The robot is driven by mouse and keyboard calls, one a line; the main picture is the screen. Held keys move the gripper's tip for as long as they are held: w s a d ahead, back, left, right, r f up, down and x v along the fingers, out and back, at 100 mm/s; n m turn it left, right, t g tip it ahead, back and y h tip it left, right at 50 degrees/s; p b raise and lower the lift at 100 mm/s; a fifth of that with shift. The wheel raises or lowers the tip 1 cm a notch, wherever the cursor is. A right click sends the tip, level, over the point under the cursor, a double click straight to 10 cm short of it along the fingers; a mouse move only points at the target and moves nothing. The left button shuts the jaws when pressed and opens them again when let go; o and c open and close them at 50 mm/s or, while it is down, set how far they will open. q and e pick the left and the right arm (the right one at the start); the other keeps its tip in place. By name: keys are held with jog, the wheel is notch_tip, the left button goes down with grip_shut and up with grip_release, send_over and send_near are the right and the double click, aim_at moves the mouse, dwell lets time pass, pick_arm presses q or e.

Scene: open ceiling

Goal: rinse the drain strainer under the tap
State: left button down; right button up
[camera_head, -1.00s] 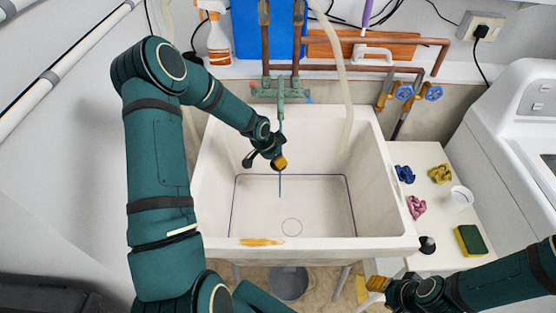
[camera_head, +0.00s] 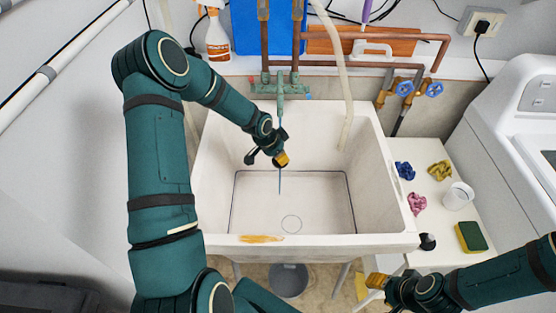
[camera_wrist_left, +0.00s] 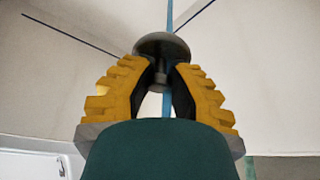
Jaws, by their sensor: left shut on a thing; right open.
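The drain strainer (camera_wrist_left: 162,45) is a dark grey disc with a short stem in the left wrist view. My left gripper (camera_wrist_left: 160,88) is shut on its stem between yellow ridged fingers. In the head view the left gripper (camera_head: 281,160) is over the sink basin, below the green tap (camera_head: 280,88); the strainer cannot be told apart there. A thin blue water stream (camera_head: 280,125) falls from the tap at the gripper. In the wrist view the stream (camera_wrist_left: 169,16) passes at the disc; contact is unclear. My right gripper (camera_head: 377,281) is open and empty, right of the sink's front.
The white sink (camera_head: 225,210) has an orange stain (camera_head: 261,239) on its front rim. The side counter (camera_head: 430,157) holds crumpled cloths, a white cup (camera_head: 458,196), a sponge (camera_head: 471,236) and a small dark object (camera_head: 428,242). A grey bucket (camera_head: 289,280) stands below. A pale hose (camera_head: 346,90) hangs into the sink.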

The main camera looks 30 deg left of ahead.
pick_arm(q)
jog(key=shift+s+a, duration=0.15)
jog(key=shift+a, duration=0.2)
jog(key=shift+d, duration=0.1)
jog(key=shift+w+d, duration=0.25)
jog(key=shift+d, duration=0.2)
jog(key=shift+s+b, duration=0.1)
jog(key=shift+b, duration=0.2)
jog(key=shift+s+d, duration=0.25)
jog(key=shift+s, duration=0.35)
jog(key=shift+s+d, duration=0.2)
jog(key=shift+s, duration=0.35)
jog(key=s, duration=0.1)
jog(key=s+d+b, duration=0.1)
jog(key=s, duration=0.1)
jog(key=s+d+b, duration=0.1)
jog(key=s, duration=0.1)
